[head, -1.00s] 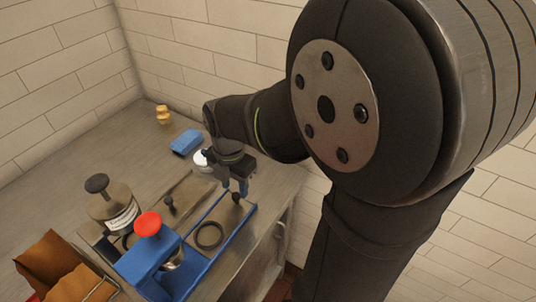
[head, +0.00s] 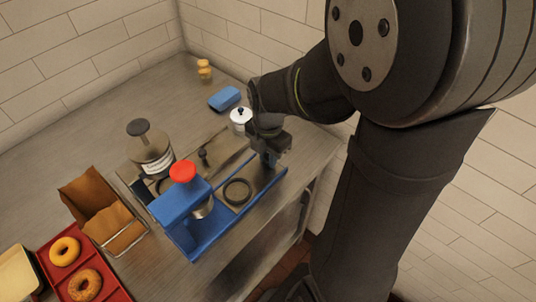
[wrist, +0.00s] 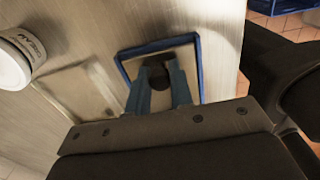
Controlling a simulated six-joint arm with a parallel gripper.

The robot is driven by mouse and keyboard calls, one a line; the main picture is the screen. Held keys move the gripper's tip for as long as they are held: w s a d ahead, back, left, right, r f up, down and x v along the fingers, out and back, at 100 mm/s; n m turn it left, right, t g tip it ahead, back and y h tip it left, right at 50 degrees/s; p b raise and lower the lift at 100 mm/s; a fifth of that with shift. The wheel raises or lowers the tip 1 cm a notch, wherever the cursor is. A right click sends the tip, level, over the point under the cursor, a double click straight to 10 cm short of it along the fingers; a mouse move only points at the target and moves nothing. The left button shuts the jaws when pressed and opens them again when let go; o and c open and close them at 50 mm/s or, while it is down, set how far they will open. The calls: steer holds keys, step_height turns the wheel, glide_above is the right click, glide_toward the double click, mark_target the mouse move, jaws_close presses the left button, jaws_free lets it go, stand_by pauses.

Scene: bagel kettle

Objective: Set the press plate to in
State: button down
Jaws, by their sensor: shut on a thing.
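The blue press (head: 196,246) with a red knob (head: 182,171) stands at the front of the counter. Its low blue frame runs back to the right, and the grey press plate (head: 257,182) with a dark ring (head: 237,190) lies in it. My gripper (head: 269,162) is at the far right end of this frame, away from the red-knobbed head. In the wrist view its blue fingers are shut on the plate's dark knob (wrist: 158,80), and the blue frame edge (wrist: 160,47) lies around it. The fingers partly hide the knob.
A labelled canister (head: 152,160) and a grey plate with a black knob (head: 203,155) stand left of my gripper. A white jar (head: 239,122) and a blue block (head: 224,98) are behind. A red tray (head: 104,286) holds bagels at front left.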

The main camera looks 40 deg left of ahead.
mark_target(239, 189)
steer(key=s, duration=1.1)
steer(key=c, duration=1.4)
jaws_free()
steer(key=shift+o, duration=0.5)
steer(key=shift+r, duration=0.1)
steer(key=shift+r, duration=0.25)
step_height(239, 189, up, 17)
steer(key=shift+f, duration=0.15)
